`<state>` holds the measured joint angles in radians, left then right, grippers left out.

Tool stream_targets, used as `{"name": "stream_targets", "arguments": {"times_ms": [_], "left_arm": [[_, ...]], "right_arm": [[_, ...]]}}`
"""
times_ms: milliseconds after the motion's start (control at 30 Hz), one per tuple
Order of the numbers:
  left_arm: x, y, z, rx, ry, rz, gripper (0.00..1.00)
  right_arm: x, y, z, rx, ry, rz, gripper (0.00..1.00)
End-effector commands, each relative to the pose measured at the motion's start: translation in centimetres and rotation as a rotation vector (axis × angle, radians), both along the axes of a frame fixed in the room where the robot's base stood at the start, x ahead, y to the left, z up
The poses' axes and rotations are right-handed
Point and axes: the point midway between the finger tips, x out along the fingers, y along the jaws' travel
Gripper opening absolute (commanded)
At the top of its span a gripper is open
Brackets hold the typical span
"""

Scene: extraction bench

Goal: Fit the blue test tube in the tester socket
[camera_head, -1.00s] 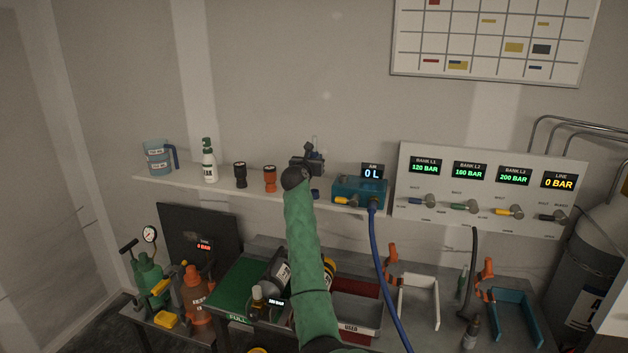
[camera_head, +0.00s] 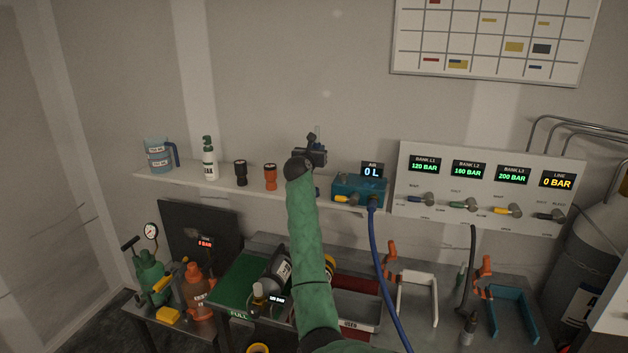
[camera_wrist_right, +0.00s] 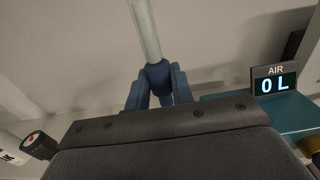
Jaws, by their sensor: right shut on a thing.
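My right gripper (camera_head: 314,150) is above the wall shelf, left of the teal tester box (camera_head: 345,187) with its "AIR 0 L" display. In the right wrist view the gripper (camera_wrist_right: 160,90) is shut on the blue collar of the test tube (camera_wrist_right: 156,72). The clear tube part (camera_wrist_right: 144,25) rises above the fingers, tilted slightly left in that view. The tube's lower end is hidden by the gripper. A small blue part shows beside my arm near the shelf; I cannot tell what it is. I cannot make out the socket opening. My left gripper is not in view.
A blue jug (camera_head: 158,156), a white-green bottle (camera_head: 209,160), a black fitting (camera_head: 240,173) and an orange fitting (camera_head: 270,177) stand left on the shelf. A blue hose (camera_head: 382,260) hangs from the tester. A valve panel (camera_head: 480,195) stands to the right.

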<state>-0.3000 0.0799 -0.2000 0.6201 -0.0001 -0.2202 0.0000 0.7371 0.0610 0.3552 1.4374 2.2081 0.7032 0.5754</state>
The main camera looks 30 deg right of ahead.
Motion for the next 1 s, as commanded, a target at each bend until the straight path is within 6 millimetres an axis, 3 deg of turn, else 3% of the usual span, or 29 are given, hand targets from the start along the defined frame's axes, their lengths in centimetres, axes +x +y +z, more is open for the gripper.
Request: {"name": "stream_targets", "arguments": {"times_ms": [200, 1000], "left_arm": [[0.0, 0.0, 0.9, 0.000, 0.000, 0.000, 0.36], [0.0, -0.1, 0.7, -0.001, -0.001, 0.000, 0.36]], "right_arm": [[-1.2, -1.4, 0.2, -0.001, 0.000, -0.001, 0.00], [-5.5, -6.2, 0.1, -0.001, 0.000, -0.001, 0.00]]}}
